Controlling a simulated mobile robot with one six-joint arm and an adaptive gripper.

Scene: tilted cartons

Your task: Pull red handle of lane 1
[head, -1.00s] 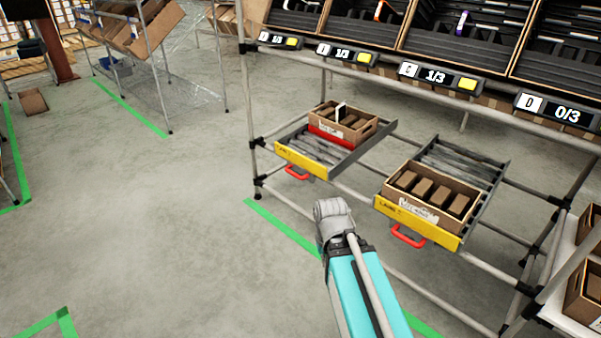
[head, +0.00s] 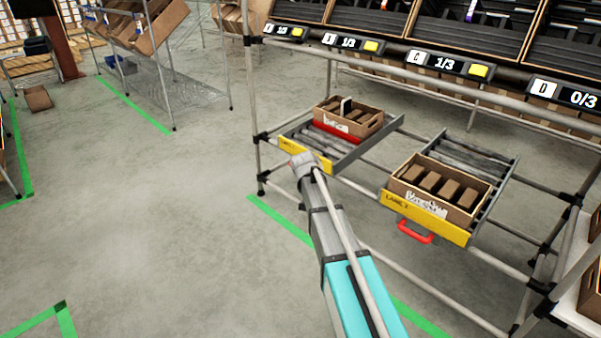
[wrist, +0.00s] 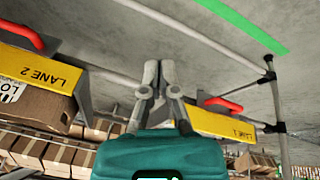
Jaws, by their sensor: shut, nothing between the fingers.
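Lane 1 is the left roller lane, with a yellow front plate (head: 290,145). In the head view its red handle is hidden behind my arm. In the wrist view the lane 1 red handle (wrist: 223,104) shows to the right of my gripper, beside the yellow LANE 1 plate (wrist: 222,124). My gripper (wrist: 160,72) is shut and empty, with its fingertips together. It appears apart from the handle, between the two lanes in the wrist picture. In the head view my arm's end reaches up to the lane 1 front; the fingers cannot be made out there.
Lane 2 has a yellow plate (head: 450,229), its own red handle (head: 415,231) and a carton (head: 468,217) of brown boxes. A carton (head: 368,129) stands on lane 1, by a red strip. Rack pipes (head: 400,277) run below. The floor (head: 170,230) at left is open.

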